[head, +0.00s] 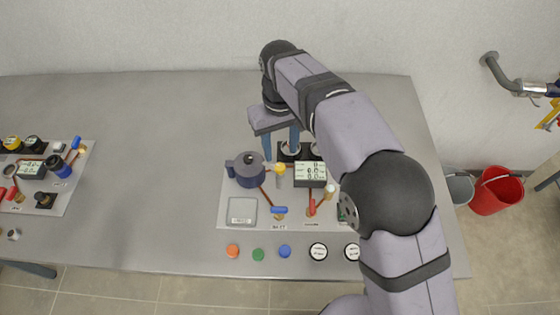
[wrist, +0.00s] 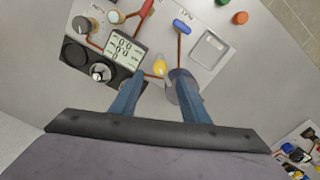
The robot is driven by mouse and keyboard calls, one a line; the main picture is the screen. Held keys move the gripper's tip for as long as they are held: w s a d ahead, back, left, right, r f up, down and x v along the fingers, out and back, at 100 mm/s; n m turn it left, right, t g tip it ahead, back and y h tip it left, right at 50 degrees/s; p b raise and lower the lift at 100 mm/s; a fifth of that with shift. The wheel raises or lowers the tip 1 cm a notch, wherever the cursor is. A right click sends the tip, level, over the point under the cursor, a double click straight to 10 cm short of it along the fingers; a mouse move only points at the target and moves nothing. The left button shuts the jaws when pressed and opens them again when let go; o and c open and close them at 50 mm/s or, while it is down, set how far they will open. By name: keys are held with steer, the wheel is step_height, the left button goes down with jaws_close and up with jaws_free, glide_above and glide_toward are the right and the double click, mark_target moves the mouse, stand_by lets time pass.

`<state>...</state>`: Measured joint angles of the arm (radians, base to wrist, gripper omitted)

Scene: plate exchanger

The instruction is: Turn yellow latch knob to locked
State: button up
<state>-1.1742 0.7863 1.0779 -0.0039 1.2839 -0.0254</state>
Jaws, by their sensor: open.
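The yellow latch knob (head: 280,168) is on the pale panel (head: 232,198), between a grey-purple round housing (head: 246,169) and a small display unit (head: 310,174). My gripper (head: 281,155) is open and empty, fingers pointing down, just behind the knob in the head view. In the wrist view the yellow knob (wrist: 160,67) shows in the gap between the blue fingertips (wrist: 160,78), a little beyond them. I see no contact, and the height between tips and knob cannot be told. The right finger overlaps the round housing (wrist: 184,88) in that view. The knob's locked mark is not readable.
A blue-handled valve (head: 279,210) and a red-handled one (head: 312,206) stand in front. Coloured buttons (head: 258,254) line the table's front edge. My arm covers the panel's right side. Another panel (head: 60,190) stands far left, with bare table between.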

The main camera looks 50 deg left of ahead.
mark_target(280, 167)
steer(key=shift+a+n, duration=0.15)
steer(key=shift+n, duration=0.55)
steer(key=shift+f, duration=0.15)
steer(key=shift+f+p, duration=1.4)
steer(key=shift+f, duration=2.15)
steer(key=c, duration=1.1)
